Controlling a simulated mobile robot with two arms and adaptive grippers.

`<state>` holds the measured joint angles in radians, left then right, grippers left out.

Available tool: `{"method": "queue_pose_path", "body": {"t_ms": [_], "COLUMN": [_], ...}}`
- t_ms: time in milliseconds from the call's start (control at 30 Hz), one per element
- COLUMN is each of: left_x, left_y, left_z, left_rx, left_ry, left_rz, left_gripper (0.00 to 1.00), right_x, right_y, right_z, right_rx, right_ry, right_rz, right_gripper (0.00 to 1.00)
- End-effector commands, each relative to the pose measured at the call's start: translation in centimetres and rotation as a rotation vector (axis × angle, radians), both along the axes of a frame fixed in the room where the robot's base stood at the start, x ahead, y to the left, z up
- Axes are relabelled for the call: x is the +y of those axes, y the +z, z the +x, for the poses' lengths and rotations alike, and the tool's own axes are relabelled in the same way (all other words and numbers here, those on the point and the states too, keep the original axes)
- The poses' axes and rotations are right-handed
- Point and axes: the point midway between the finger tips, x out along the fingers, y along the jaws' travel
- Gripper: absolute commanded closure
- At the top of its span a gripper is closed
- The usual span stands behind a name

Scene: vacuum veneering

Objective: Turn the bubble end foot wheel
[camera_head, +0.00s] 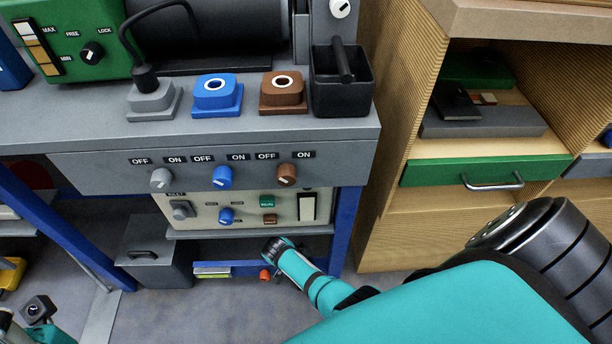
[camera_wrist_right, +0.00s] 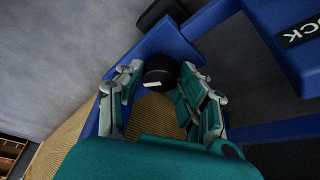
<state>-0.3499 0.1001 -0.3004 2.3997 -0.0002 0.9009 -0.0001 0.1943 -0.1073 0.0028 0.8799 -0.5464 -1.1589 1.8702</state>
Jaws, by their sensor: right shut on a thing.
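The foot wheel (camera_wrist_right: 158,72) shows in the right wrist view as a dark round piece with a small white mark. It sits at the end of a blue frame leg (camera_wrist_right: 172,38). My right gripper (camera_wrist_right: 158,88) has its teal and grey fingers on both sides of the wheel and is shut on it. In the head view my right arm reaches down under the bench front from the right, and its fingertips are hidden there. At the lower left of the head view, teal and grey parts look like mine, but left fingers cannot be made out. No bubble level is recognisable.
The grey bench (camera_head: 60,125) carries a blue socket (camera_head: 217,95), a brown socket (camera_head: 283,92) and a black bin (camera_head: 342,85). Knobs line its front. A grey lidded box (camera_head: 153,255) stands below. A wooden cabinet (camera_head: 385,225) closes off the right side.

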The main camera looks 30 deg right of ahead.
Motion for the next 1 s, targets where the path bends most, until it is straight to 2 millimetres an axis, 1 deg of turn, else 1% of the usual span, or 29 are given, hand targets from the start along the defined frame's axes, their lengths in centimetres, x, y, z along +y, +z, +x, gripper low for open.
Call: {"method": "queue_pose_path", "body": {"t_ms": [33, 400, 433, 600, 1000], "left_x": [0.00, -0.02, -0.02, -0.02, 0.05], "left_y": [-0.02, -0.03, -0.03, -0.04, 0.04], "left_z": [0.01, 0.02, 0.02, 0.03, -0.01], "left_rx": [0.001, 0.001, 0.001, 0.002, -0.001], "left_ry": [0.000, -0.001, -0.001, -0.001, 0.001], "left_rz": [0.000, 0.000, 0.000, 0.000, -0.001], "left_gripper": [1.00, 1.00, 1.00, 1.00, 1.00], "right_x": [-0.23, -0.31, -0.33, -0.24, -0.10], "right_y": [-0.03, 0.01, 0.01, 0.01, 0.03], "right_z": [-0.17, -0.16, -0.16, -0.10, 0.00], "right_rx": [0.006, 0.005, 0.005, 0.003, 0.001], "right_ry": [-0.005, -0.007, -0.007, -0.007, -0.006], "right_rz": [-0.005, -0.006, -0.006, -0.005, -0.002], "right_gripper": [0.94, 0.94, 0.60, 0.39, 0.39]}}
